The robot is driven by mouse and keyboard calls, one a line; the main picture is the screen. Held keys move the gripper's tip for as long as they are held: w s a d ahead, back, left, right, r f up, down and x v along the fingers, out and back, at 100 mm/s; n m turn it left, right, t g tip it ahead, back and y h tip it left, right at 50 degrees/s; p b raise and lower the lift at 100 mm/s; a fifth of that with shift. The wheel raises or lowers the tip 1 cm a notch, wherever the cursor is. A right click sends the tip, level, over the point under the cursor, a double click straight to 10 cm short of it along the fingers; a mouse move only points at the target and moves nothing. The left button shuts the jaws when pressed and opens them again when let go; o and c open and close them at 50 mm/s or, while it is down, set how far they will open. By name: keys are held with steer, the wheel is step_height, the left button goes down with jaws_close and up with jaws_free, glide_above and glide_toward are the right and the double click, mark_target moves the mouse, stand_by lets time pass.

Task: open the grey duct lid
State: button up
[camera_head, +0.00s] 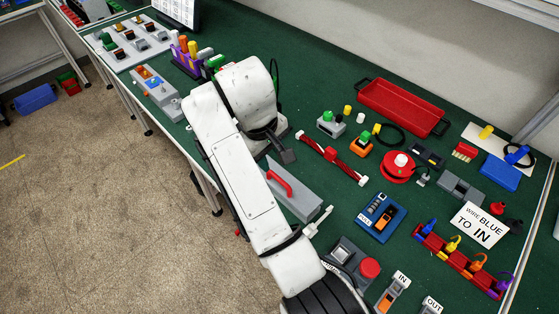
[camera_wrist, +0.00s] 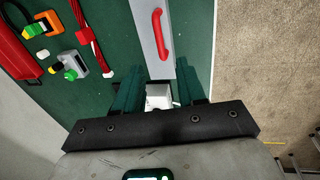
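The grey duct lid (camera_head: 301,204) is a long strip with a red handle (camera_head: 279,182); my arm covers part of it in the head view. The lid looks flat and shut. In the wrist view the lid (camera_wrist: 143,38) runs away from my gripper, with the red handle (camera_wrist: 158,35) along its middle. My gripper (camera_wrist: 160,82) is open, its two dark green fingers apart near the lid's near end. A small white block (camera_wrist: 158,96) shows between the fingers; I cannot tell whether they touch it. In the head view my gripper (camera_head: 287,155) hangs over the bench beyond the handle.
A red-and-white cable bundle (camera_head: 331,157) lies to the right of the lid. A blue unit (camera_head: 380,217), a red reel (camera_head: 398,167) and a red tray (camera_head: 401,105) stand farther right. The bench edge and bare floor (camera_wrist: 265,60) lie on the lid's other side.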

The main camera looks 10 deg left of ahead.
mark_target(278, 179)
steer(key=f, duration=0.3)
steer(key=w+d+f, duration=0.1)
steer(key=f, duration=0.6)
steer(key=shift+w+d+f, duration=0.15)
steer(key=shift+w+d, duration=0.05)
steer(key=shift+w, duration=0.1)
jaws_close()
